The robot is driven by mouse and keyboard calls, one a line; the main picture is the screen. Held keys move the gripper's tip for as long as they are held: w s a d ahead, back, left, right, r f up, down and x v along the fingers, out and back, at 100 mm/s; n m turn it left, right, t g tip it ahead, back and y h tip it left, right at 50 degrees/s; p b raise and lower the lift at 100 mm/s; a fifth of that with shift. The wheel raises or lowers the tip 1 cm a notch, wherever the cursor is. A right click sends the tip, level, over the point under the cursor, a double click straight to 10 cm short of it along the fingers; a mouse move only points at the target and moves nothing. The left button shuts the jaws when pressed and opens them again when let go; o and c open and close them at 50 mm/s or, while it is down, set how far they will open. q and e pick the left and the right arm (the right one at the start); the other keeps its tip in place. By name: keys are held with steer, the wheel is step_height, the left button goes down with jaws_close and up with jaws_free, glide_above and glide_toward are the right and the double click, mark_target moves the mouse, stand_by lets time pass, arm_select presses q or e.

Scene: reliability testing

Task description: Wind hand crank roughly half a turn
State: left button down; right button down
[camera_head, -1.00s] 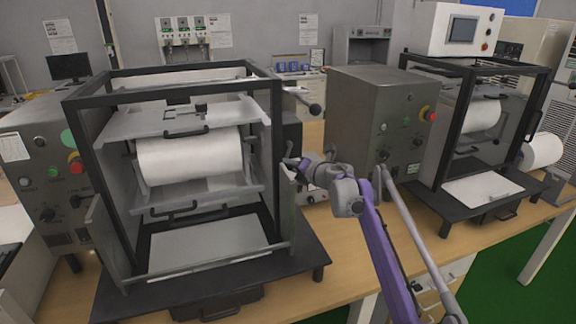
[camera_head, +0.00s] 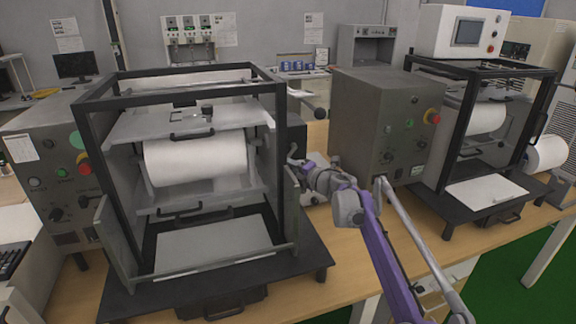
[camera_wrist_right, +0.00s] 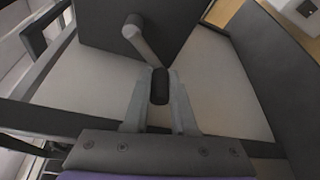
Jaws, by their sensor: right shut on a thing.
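The hand crank shows in the right wrist view as a grey arm (camera_wrist_right: 143,42) with a round hub at a dark plate and a black handle (camera_wrist_right: 160,88) at its lower end. My right gripper (camera_wrist_right: 160,98) is shut on the black handle, one finger on each side. In the head view my right gripper (camera_head: 295,160) reaches the right side of the near machine (camera_head: 279,175); the crank handle is too small there to make out clearly. My left gripper is not in view.
A second roller machine (camera_head: 451,140) stands at right.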

steer(key=c, duration=0.7)
jaws_free()
steer(key=shift+c, duration=0.2)
steer(key=b+v, duration=0.1)
steer(key=v, duration=0.9)
steer(key=shift+s+d, duration=0.25)
steer(key=shift+s, duration=0.1)
